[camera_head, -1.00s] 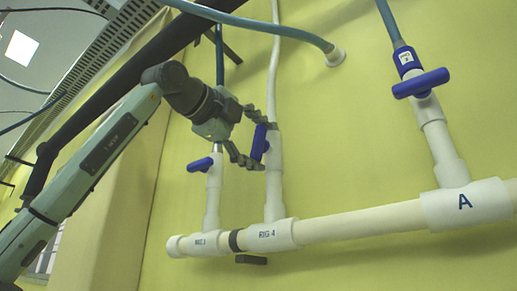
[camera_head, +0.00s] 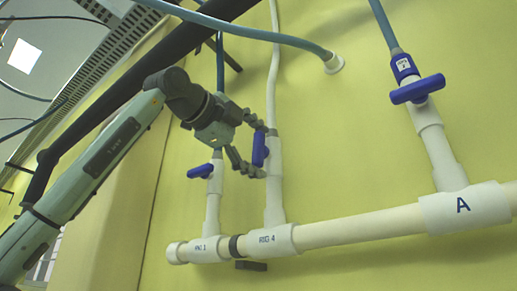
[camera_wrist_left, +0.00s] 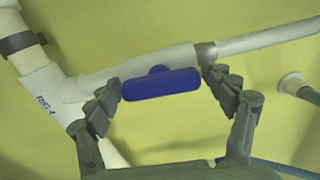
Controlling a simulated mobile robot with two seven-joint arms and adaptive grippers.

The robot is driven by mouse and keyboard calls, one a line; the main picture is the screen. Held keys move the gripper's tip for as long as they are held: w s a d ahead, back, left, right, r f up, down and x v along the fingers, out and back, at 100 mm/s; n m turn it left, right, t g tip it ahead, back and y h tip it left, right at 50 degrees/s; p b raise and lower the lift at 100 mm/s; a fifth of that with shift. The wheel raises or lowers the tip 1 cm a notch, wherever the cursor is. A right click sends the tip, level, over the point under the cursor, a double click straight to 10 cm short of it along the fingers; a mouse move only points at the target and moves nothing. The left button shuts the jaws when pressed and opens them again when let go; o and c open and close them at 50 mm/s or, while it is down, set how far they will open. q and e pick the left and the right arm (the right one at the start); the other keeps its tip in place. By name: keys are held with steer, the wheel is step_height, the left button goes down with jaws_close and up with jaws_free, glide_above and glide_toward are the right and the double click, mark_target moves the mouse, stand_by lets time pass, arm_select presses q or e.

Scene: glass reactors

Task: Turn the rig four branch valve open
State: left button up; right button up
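The rig four branch valve has a blue bar handle (camera_head: 259,149) on the white branch pipe above the tee marked RIG 4 (camera_head: 278,239). The handle lies roughly in line with its branch. My left gripper (camera_head: 262,152) is around this handle, one finger at its upper end and one at its lower end. In the left wrist view the blue handle (camera_wrist_left: 160,84) sits between the two fingertips (camera_wrist_left: 160,79). The fingers are spread, with small gaps seeming to show at the handle's ends; contact is hard to tell. My right gripper is not in view.
A neighbouring branch with a blue handle (camera_head: 200,171) stands close left, under my gripper. Another blue-handled valve (camera_head: 418,88) is at right, above the tee marked A (camera_head: 463,207). A blue hose (camera_head: 250,33) crosses above. The yellow wall (camera_head: 350,150) is behind.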

arm_select(q)
steer(key=shift+o, duration=0.5)
steer(key=shift+s+a, duration=0.1)
steer(key=v, duration=1.1)
steer(key=shift+s+a, duration=0.2)
steer(key=shift+s, duration=0.1)
